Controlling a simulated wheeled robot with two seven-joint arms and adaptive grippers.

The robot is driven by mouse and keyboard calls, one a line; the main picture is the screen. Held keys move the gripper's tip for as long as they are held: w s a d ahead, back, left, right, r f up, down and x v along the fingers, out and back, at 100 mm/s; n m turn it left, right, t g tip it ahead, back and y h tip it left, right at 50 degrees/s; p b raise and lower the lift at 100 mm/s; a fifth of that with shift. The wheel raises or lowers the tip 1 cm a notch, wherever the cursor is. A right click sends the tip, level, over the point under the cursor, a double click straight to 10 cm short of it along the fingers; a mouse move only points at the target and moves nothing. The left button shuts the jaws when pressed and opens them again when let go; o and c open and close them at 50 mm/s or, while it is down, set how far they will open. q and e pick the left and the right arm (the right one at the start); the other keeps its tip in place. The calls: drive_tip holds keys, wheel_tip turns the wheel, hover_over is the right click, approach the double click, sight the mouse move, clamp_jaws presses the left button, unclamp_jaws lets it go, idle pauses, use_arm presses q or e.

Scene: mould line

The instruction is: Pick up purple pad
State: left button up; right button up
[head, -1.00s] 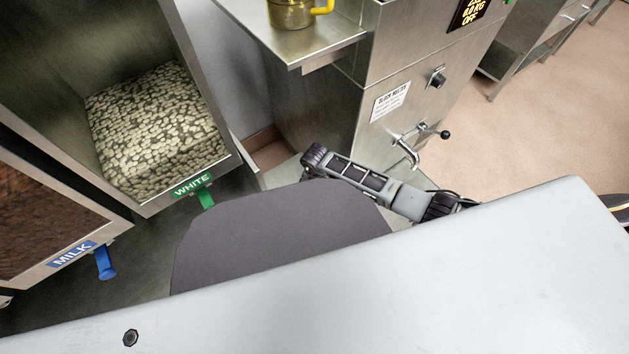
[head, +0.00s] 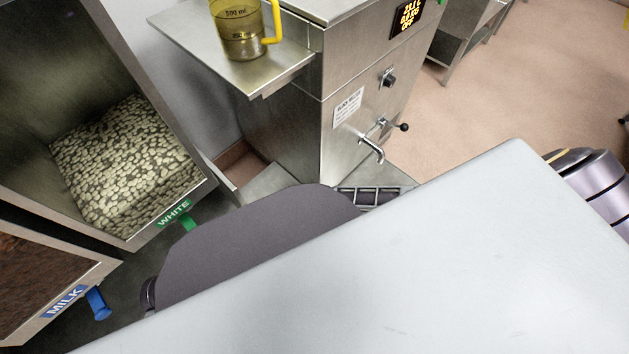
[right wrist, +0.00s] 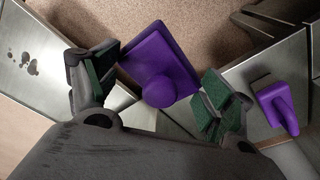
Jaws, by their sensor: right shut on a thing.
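In the right wrist view a purple pad (right wrist: 151,58), a flat square plate with a round purple knob (right wrist: 157,90), sits between the two green-lined fingers of my right gripper (right wrist: 160,88). The fingers are spread to about its width and shut on it. The knob faces the camera. A second, smaller purple piece (right wrist: 275,100) with a bent tab shows at the right, outside the fingers, against a steel part. The purple pad does not show in the head view. My left gripper is not in view.
In the head view a steel machine (head: 340,130) with a tap (head: 370,148) stands ahead, a measuring jug (head: 240,38) on its side shelf (head: 190,32). Steel bins labelled WHITE (head: 175,213) and MILK (head: 65,299) stand at the left. Open floor (head: 510,100) lies at the right.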

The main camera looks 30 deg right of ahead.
drive_tip(key=shift+s+d, duration=0.1)
drive_tip(key=shift+s, duration=0.25)
drive_tip(key=o, duration=0.3)
drive_tip(key=shift+c, duration=1.1)
drive_tip(key=shift+s, duration=0.15)
